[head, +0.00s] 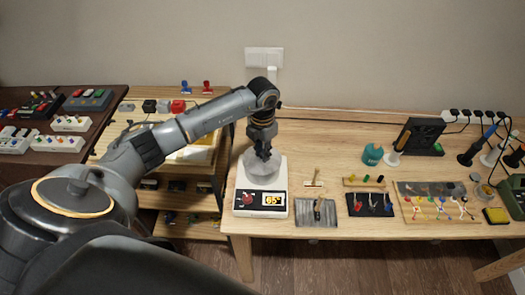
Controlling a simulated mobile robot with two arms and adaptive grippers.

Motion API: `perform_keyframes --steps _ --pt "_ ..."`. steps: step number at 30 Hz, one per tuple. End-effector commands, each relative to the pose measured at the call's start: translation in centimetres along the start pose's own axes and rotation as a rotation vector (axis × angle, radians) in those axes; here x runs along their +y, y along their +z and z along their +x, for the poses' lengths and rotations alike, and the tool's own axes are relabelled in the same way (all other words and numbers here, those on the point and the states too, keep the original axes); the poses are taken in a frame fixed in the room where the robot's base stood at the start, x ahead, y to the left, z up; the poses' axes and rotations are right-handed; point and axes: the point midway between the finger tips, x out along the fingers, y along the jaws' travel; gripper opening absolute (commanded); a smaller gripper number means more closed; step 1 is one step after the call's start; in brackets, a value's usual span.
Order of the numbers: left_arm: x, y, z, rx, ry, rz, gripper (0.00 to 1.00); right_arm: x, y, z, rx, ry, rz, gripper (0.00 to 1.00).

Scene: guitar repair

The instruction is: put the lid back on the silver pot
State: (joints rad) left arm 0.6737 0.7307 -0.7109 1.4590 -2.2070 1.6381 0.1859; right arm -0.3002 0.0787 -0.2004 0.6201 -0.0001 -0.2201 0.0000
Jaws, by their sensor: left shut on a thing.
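The silver pot (264,177) stands on a white hot plate (241,197) with a red knob and a lit yellow display, near the left end of the long wooden table. My left gripper (263,154) points down right over the pot and is shut at its top, on what looks like the lid. The lid is small and mostly hidden by the fingers, so I cannot tell whether it touches the rim all round. My right gripper is not in view.
A shelf unit stands to the left below my arm. The table behind the hot plate is mostly clear.

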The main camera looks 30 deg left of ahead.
Motion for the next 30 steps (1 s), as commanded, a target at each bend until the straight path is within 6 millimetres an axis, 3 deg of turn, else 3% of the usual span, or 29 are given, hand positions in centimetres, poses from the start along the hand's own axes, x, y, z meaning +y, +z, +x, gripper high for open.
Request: perform_keyframes --steps 5,6,9,16,20,30 --pt "0.01 0.01 -0.04 0.000 0.000 0.000 0.00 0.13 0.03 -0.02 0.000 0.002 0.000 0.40" --pt "0.01 0.01 -0.04 0.000 0.000 0.000 0.23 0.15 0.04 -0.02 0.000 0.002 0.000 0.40" --pt "0.02 0.01 -0.04 0.000 0.000 0.000 0.43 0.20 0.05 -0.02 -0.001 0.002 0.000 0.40" --pt "0.01 0.01 -0.03 0.000 0.000 0.000 0.45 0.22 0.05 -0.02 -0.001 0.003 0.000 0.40" --pt "0.01 0.00 -0.01 0.000 0.000 0.000 0.68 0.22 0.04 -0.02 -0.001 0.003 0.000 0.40" --pt "0.01 0.00 -0.11 0.000 0.000 0.000 0.68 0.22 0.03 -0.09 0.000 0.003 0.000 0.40"
